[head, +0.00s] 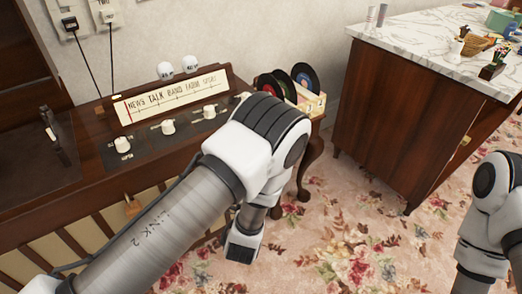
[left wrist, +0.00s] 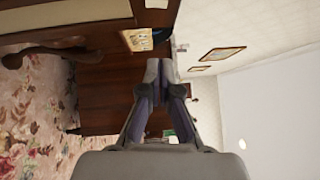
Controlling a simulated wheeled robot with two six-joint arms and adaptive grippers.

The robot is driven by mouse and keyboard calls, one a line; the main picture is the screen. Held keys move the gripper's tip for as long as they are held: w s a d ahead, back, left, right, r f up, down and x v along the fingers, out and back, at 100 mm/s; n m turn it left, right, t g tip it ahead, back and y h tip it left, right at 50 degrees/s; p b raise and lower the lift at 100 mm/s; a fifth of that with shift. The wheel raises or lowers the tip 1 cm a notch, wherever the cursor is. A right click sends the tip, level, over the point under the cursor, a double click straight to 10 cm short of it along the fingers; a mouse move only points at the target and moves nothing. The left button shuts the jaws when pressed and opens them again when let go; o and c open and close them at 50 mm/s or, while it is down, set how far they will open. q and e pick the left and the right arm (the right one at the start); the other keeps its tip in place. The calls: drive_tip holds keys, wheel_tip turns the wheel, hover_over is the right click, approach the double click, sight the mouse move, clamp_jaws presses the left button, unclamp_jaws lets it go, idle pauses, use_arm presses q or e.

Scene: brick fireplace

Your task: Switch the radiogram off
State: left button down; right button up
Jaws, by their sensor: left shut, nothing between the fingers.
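The radiogram (head: 90,195) is a dark wooden cabinet at the left of the head view, with a lit cream dial strip (head: 172,95) lettered with station words. Below the dial, a dark panel carries a row of white knobs, such as the left knob (head: 122,144), the middle knob (head: 168,127) and another knob (head: 209,111). Their small labels are unreadable. My left arm crosses in front of the cabinet and hides part of its right side. My left gripper (left wrist: 158,70) shows in the left wrist view, shut and empty, touching nothing visible. My right gripper is out of view.
Two wall switches (head: 68,23) (head: 106,15) with black cords are above the cabinet. Records (head: 304,76) stand in a rack right of the dial. A marble-topped counter (head: 425,35) stands at right. Floral carpet (head: 365,225) lies open between.

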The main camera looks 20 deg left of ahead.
use_arm(q)
drive_tip(key=w+a+r+b, duration=0.1)
drive_tip(key=w+a+b, duration=0.3)
drive_tip(key=w+b, duration=0.3)
drive_tip(key=w, duration=0.5)
drive_tip(key=shift+w+r, duration=0.2)
drive_tip(key=shift+r, duration=0.1)
drive_tip(key=shift+a, duration=0.1)
